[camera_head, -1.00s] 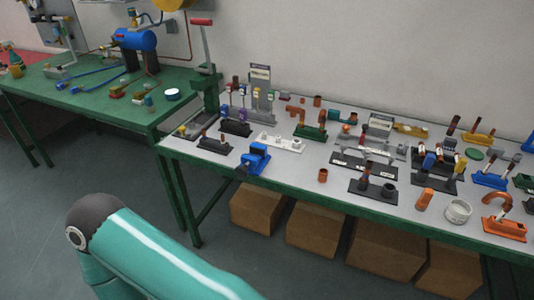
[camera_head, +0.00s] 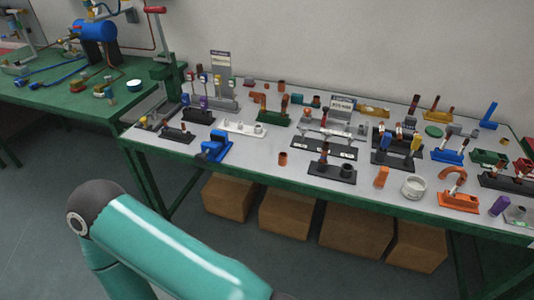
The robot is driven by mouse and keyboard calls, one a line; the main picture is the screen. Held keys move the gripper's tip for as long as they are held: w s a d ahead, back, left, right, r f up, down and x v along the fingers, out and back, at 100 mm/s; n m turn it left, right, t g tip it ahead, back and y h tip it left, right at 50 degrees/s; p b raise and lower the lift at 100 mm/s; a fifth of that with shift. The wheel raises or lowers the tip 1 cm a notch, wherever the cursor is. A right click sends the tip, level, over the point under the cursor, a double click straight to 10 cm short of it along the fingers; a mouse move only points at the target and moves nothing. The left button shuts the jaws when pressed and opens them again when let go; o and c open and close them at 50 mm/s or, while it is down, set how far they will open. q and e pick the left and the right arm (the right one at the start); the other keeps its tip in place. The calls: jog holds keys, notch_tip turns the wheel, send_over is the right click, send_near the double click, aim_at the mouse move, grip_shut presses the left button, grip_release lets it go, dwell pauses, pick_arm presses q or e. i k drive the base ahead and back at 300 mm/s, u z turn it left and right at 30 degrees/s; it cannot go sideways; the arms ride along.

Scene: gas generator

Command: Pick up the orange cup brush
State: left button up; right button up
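I cannot tell for sure which item is the orange cup brush. Several orange things stand on the grey-topped table: a small upright orange piece (camera_head: 381,177) near the front edge, a small orange-brown cup shape (camera_head: 283,158) left of it, and an orange base with a curved pipe (camera_head: 458,201) to the right. A teal link of one of my arms shows at the lower left, apart from the table. Neither of my grippers is in view.
The grey-topped table (camera_head: 260,176) is crowded with small fittings on bases. A white ring-shaped cup (camera_head: 414,187) stands close to the upright orange piece. Brown boxes (camera_head: 355,231) sit under the table. A green workbench (camera_head: 60,95) stands at the left.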

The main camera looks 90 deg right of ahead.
aim_at(379, 182)
jog(key=z, duration=0.05)
jog(key=k, duration=2.65)
jog(key=z, duration=1.2)
jog(key=i, duration=1)
